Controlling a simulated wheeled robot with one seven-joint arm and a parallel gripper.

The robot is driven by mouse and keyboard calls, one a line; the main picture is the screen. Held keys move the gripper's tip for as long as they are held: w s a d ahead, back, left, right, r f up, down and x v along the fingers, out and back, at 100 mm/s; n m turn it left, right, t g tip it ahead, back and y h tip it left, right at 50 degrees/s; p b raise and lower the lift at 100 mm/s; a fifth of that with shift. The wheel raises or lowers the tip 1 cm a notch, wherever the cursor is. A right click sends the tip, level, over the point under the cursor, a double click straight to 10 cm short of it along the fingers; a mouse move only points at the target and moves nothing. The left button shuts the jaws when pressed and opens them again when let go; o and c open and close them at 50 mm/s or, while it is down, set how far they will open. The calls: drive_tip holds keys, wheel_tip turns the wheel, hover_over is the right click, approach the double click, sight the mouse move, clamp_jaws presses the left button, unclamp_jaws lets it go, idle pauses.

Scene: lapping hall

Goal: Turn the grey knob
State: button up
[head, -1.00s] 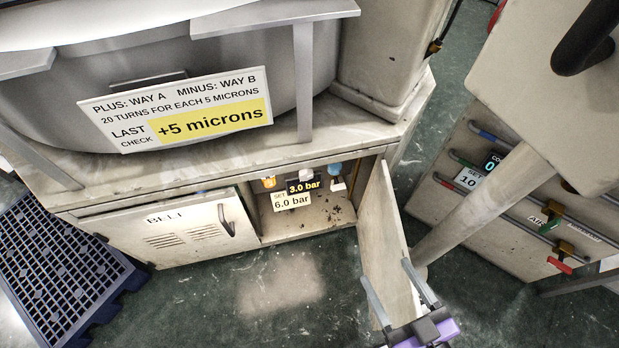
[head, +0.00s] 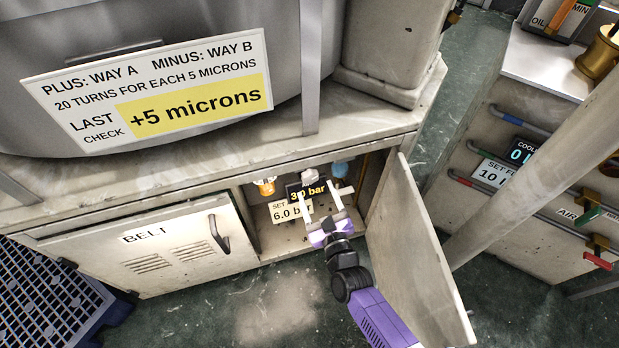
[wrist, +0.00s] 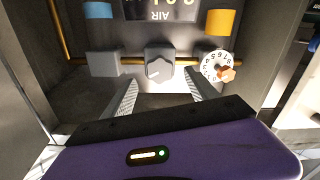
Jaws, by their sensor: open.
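The grey knob (wrist: 159,66) sits in the middle of the wrist view, under an upside-down display marked AIR (wrist: 160,12). My gripper (wrist: 162,86) is open, with one finger on each side and slightly short of the knob; I cannot tell whether either finger touches it. In the head view my gripper (head: 320,198) reaches into the open cabinet. The dark display (head: 307,190) there reads 3.0 bar, partly covered by a finger. A card (head: 285,212) below it says 6.0 bar. The knob is hard to make out in the head view.
The open cabinet door (head: 415,250) stands right of my arm. The shut BELT door (head: 150,250) is on the left. Inside, a white numbered dial (wrist: 216,66) with an orange pointer, an orange part (wrist: 221,22) and a blue part (wrist: 98,10) flank the knob.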

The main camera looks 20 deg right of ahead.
sight(311, 179)
drive_tip(key=w, duration=0.2)
drive_tip(key=w+b, duration=0.1)
drive_tip(key=w, duration=0.1)
drive_tip(key=w+b, duration=0.1)
drive_tip(key=w, duration=0.2)
drive_tip(key=shift+d, duration=0.35)
drive_tip(key=c, duration=1.4)
